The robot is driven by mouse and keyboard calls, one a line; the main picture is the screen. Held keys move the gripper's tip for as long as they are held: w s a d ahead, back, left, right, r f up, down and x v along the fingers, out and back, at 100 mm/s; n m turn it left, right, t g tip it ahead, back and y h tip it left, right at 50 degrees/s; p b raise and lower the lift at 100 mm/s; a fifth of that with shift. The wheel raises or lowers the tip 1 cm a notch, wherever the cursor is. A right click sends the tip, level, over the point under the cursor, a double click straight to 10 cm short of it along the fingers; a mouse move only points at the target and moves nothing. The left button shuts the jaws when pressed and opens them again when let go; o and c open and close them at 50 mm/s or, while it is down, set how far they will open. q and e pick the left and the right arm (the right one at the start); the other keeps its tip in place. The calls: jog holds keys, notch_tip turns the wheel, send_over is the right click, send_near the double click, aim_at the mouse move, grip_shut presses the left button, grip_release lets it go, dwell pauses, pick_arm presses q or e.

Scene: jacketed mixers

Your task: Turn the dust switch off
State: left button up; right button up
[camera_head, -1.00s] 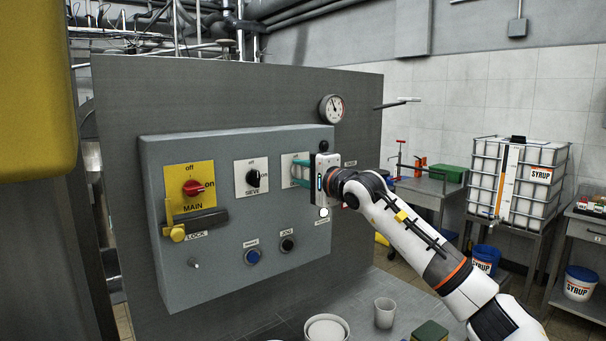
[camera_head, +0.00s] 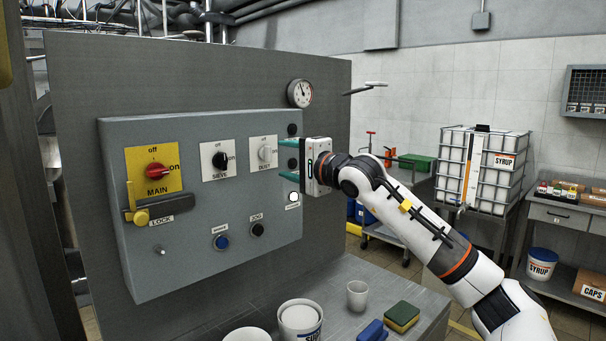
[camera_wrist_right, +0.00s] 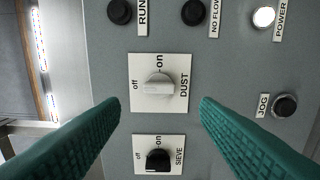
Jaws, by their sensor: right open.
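The dust switch (camera_head: 264,153) is a pale grey knob on a white plate, at the upper right of the grey control box (camera_head: 200,275). Its plate reads off and on. In the right wrist view the dust switch (camera_wrist_right: 158,86) lies ahead, between and beyond the fingers; I cannot tell surely which mark it points at. My right gripper (camera_head: 288,160) is open, its teal fingers just right of the dust plate in the head view. In the right wrist view the gripper (camera_wrist_right: 160,106) is empty, with fingers apart and clear of the knob. My left gripper is not in view.
The black sieve switch (camera_head: 220,160) and red main switch (camera_head: 154,171) sit left of the dust switch. A yellow lock lever (camera_head: 139,216) is below main. Cups, a sponge (camera_head: 402,316) and a blue item (camera_head: 372,331) lie on the bench below. Open space lies before the panel.

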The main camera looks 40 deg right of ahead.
jog(key=s+b, duration=0.1)
jog(key=s, duration=0.4)
jog(key=shift+s+d+b, duration=0.15)
jog(key=shift+s+b, duration=0.05)
jog(key=shift+b, duration=0.15)
jog(key=shift+f, duration=0.1)
